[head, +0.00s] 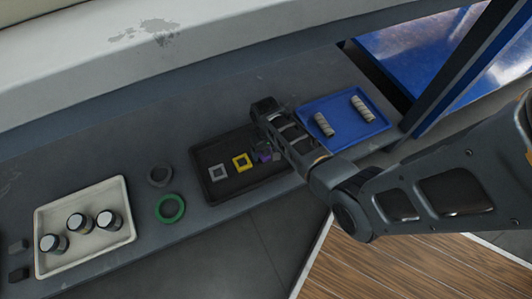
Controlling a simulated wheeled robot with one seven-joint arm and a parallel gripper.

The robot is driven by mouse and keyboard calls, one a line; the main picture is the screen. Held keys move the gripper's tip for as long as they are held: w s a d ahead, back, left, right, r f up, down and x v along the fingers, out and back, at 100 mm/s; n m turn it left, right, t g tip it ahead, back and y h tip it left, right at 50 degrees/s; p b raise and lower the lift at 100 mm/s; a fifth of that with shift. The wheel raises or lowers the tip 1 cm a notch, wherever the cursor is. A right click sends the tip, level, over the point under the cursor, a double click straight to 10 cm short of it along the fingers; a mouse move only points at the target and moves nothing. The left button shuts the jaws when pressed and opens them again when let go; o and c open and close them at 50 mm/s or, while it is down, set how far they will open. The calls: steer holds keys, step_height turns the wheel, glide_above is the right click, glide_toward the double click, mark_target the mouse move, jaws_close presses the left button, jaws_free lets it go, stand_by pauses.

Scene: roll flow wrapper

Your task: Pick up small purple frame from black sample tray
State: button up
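The black sample tray (215,191) lies on the grey bench, right of the picture's middle-left. A grey square frame (219,173) and a yellow square frame (242,161) lie flat in it. The small purple frame (262,156) is at the tray's right side, partly hidden by my gripper and arm. My gripper (266,153) is over the right part of the tray, right at the purple frame. The fingers are too small and covered to tell whether they are open or closed, or whether they touch the frame.
A blue tray (345,143) with two rolls stands to the right, behind my arm. A dark ring (159,176) and a green ring (170,208) lie to the left. A white tray (105,250) with three black-and-white jars is farther left. A white ledge (150,60) runs behind the bench.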

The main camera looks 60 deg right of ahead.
steer(key=c, duration=0.9)
steer(key=shift+r, duration=0.15)
steer(key=shift+c, duration=0.2)
